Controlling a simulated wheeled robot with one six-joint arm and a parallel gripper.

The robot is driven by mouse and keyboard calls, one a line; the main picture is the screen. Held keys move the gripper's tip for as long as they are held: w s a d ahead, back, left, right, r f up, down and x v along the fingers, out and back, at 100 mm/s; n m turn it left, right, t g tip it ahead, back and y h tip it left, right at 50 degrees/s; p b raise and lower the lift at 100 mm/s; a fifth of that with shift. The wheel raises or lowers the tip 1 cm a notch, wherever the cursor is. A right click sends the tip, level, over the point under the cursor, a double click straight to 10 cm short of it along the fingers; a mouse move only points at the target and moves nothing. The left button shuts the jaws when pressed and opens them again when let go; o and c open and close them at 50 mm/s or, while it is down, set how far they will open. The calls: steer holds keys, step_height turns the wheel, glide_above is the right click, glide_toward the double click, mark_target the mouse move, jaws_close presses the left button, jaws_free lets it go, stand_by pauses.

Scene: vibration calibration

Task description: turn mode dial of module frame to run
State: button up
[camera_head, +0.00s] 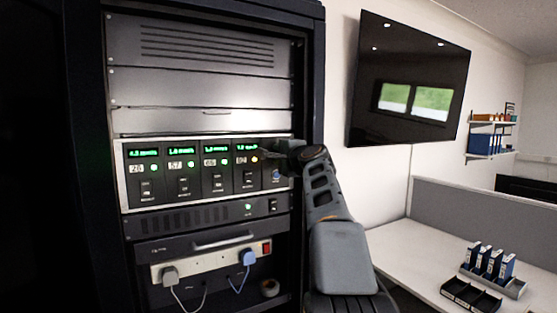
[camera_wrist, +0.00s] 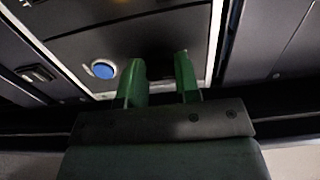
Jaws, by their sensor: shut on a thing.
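The dial's marking cannot be read. A round blue button (camera_wrist: 103,69) lies beside the left finger, outside the grip; it also shows below my gripper in the head view (camera_head: 275,175).
A unit with a green light (camera_head: 248,207) sits below the frame, then a power strip (camera_head: 212,260) with plugs and cables. A desk (camera_head: 410,240) with blue binders (camera_head: 490,262) stands at the right. A screen (camera_head: 408,80) hangs on the wall.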

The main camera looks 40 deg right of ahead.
stand_by(0.6)
steer(key=o, duration=0.9)
steer(key=s+b, duration=0.1)
steer(key=s, duration=0.3)
steer(key=s+a+b, duration=0.1)
steer(key=s+b, duration=0.1)
steer(key=s, duration=0.3)
steer(key=s+a+b, duration=0.1)
steer(key=s+b, duration=0.1)
steer(key=s, duration=0.2)
steer(key=shift+s, duration=0.35)
steer(key=shift+n, duration=0.3)
